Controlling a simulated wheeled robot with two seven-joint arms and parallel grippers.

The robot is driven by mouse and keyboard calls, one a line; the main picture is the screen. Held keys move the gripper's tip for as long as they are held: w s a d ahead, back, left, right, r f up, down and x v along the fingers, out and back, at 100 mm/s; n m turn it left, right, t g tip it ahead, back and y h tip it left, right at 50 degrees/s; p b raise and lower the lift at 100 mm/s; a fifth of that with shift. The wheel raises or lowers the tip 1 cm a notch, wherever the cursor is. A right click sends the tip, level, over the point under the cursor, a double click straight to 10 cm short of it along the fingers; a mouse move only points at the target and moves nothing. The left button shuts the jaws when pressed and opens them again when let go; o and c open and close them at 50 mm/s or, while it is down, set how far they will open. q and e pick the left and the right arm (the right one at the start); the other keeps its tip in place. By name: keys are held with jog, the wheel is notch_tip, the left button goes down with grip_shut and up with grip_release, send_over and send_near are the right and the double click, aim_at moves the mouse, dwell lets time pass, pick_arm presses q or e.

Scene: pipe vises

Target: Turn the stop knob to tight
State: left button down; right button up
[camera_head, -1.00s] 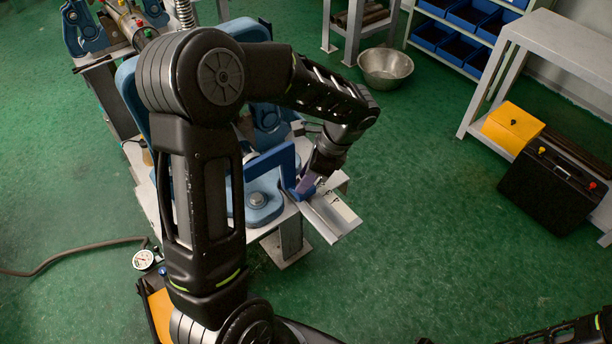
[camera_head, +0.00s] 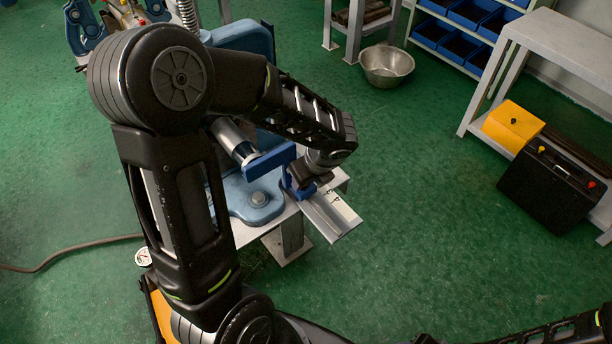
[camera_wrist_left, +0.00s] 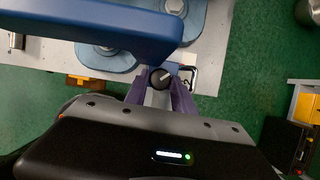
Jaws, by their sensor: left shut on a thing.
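The stop knob (camera_wrist_left: 160,79) is a small dark round knob with a pale pointer line aimed up and to the right in the left wrist view. My left gripper (camera_wrist_left: 160,86) has its purple fingers on either side of the knob and is shut on it. In the head view my left gripper (camera_head: 299,188) is at the front right corner of the blue vise (camera_head: 258,197), beside its upright blue plate (camera_head: 269,162). My arm hides part of the vise, and the knob cannot be made out there. My right gripper is out of view.
A pale angled metal strip (camera_head: 333,212) with markings sticks out at the bench's front. A metal bowl (camera_head: 386,66) sits on the green floor. The floor between is clear.

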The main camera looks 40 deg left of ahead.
pick_arm(q)
jog(key=shift+m+t, duration=0.3)
jog(key=shift+m, duration=0.2)
jog(key=c, duration=1.1)
grip_release()
jog(key=shift+o, duration=0.2)
jog(key=shift+r, duration=0.1)
jog(key=p+v, duration=0.1)
jog(key=v, duration=0.6)
jog(key=shift+r, duration=0.35)
